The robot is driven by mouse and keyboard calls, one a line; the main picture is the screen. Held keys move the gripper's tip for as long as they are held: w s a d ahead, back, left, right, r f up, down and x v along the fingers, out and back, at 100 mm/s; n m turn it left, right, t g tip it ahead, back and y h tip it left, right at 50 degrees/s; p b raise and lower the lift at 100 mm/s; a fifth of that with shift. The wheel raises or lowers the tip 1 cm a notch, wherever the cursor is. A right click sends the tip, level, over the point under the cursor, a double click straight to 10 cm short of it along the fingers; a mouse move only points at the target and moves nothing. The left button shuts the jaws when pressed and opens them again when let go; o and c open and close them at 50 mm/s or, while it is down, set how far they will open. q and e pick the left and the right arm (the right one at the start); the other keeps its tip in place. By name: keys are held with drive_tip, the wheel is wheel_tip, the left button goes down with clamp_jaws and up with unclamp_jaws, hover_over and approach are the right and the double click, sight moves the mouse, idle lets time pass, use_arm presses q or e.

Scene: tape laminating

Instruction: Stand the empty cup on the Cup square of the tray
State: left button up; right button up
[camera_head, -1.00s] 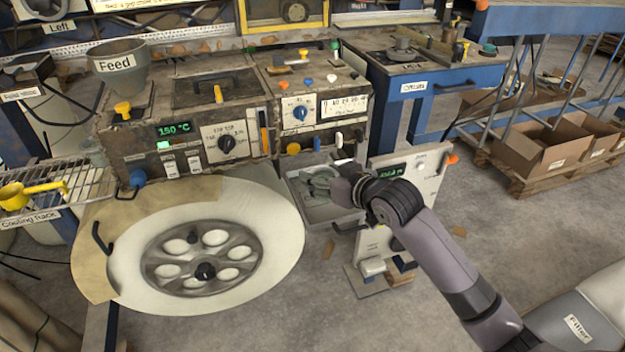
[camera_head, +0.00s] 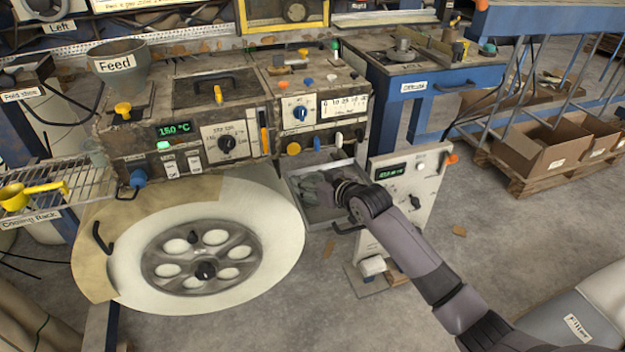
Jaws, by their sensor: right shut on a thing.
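The grey tray (camera_head: 296,170) sticks out below the front of the machine, beside the large white wheel. My right gripper (camera_head: 322,186) is low over the inside of the tray. It is shut on a small grey-green thing (camera_head: 312,182) that looks like the cup. The thing is small and partly hidden by the gripper, so I cannot tell whether it touches the tray floor or stands upright. I cannot read any Cup square there. My left gripper is not in view.
The large white wheel (camera_head: 272,254) lies close on the tray's left. A panel with a green display (camera_head: 412,185) stands close on its right, behind my right arm. A yellow dipper (camera_head: 22,193) lies on the cooling rack (camera_head: 92,178) at far left.

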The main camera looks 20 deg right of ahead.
drive_tip(key=shift+f, duration=0.1)
drive_tip(key=o, duration=1.1)
drive_tip(key=shift+o, duration=0.2)
drive_tip(key=v, duration=1.2)
drive_tip(key=shift+s+r, duration=0.1)
drive_tip(key=shift+r, duration=0.1)
